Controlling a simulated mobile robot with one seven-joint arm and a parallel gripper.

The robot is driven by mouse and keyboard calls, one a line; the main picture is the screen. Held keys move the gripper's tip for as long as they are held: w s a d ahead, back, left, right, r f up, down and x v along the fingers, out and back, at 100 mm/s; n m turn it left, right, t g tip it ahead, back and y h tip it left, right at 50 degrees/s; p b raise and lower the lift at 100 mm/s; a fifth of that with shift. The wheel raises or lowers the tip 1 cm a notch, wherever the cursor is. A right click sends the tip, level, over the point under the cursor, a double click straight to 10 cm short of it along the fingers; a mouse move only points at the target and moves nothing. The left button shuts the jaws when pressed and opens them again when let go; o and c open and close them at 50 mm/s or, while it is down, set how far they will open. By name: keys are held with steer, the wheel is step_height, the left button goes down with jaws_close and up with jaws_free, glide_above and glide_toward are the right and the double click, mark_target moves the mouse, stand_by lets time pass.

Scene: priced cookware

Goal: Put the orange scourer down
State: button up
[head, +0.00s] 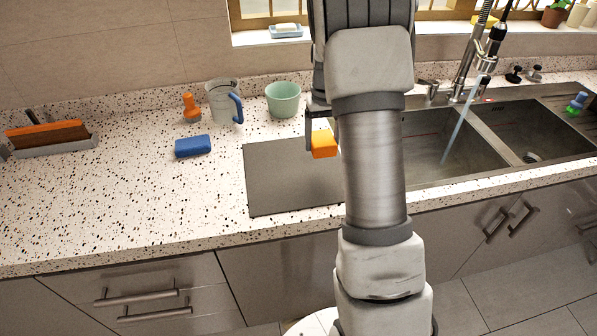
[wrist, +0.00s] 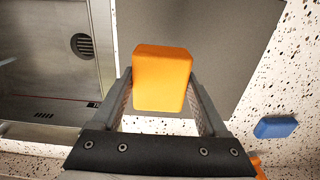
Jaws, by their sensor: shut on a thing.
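The orange scourer (head: 324,144) is a small block held between the fingers of my gripper (head: 322,122). In the wrist view the scourer (wrist: 162,78) sits squarely between both fingers of my gripper (wrist: 162,100), which is shut on it. The gripper and scourer are over the grey mat (head: 285,180) on the counter, left of the sink. The mat (wrist: 215,45) also shows behind the scourer in the wrist view. The height of the scourer above the mat is hard to tell. My arm hides the mat's right part in the head view.
A blue sponge (head: 193,146), an orange-topped item (head: 191,107), a jug with a blue handle (head: 222,102) and a green bowl (head: 283,99) stand left of and behind the mat. The sink (head: 440,150) with running water is to the right. The left counter (head: 130,200) is mostly clear.

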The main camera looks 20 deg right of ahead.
glide_above(300, 184)
step_height(300, 184, down, 4)
steer(key=shift+f, duration=2.2)
steer(key=shift+f, duration=0.1)
steer(key=shift+f, duration=0.15)
steer(key=o, duration=1.1)
steer(key=shift+r, duration=0.25)
